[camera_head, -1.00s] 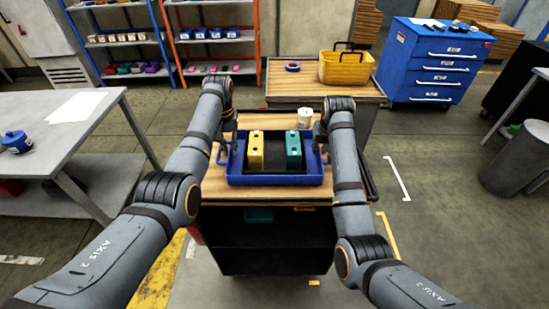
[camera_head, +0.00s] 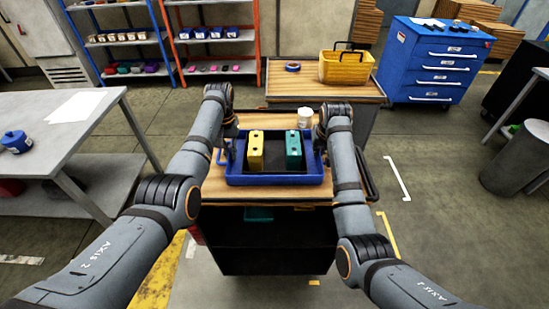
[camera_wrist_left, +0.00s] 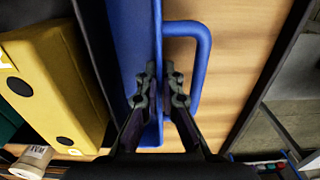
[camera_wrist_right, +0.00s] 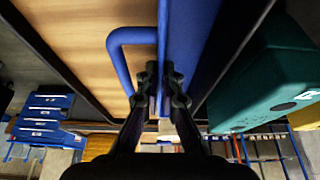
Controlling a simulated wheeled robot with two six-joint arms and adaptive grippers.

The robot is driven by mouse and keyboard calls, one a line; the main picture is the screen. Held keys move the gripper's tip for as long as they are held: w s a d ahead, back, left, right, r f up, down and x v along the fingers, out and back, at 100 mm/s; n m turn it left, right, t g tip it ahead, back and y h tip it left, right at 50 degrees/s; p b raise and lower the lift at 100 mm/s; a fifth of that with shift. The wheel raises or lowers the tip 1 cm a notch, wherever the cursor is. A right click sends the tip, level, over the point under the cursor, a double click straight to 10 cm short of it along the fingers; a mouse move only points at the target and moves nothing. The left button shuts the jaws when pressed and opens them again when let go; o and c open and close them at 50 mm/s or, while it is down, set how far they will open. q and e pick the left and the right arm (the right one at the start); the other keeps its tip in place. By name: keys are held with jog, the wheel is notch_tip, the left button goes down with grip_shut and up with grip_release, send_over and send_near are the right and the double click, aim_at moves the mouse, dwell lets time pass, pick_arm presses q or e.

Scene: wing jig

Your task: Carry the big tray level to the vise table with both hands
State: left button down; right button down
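The big blue tray (camera_head: 275,179) rests level on a wooden-topped cart (camera_head: 220,192). It holds a yellow block (camera_head: 255,150) on the left and a teal block (camera_head: 293,150) on the right. My left gripper (camera_wrist_left: 160,78) has its fingers close together on either side of the tray's wall, beside the blue handle (camera_wrist_left: 202,65). My right gripper (camera_wrist_right: 162,80) likewise pinches the opposite wall beside its handle (camera_wrist_right: 120,60). The fingertips are partly hidden in the head view. No vise is recognizable in view.
A white cup (camera_head: 305,117) stands just behind the tray. Beyond is a wooden-topped table with a yellow basket (camera_head: 345,67) and blue tape roll (camera_head: 292,66). A grey table (camera_head: 60,145) is left, a blue drawer cabinet (camera_head: 437,60) back right.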

pick_arm(q)
jog(key=shift+w+r, duration=0.1)
jog(key=shift+r, duration=0.05)
pick_arm(e)
jog(key=shift+w+r, duration=0.1)
jog(key=shift+r, duration=0.05)
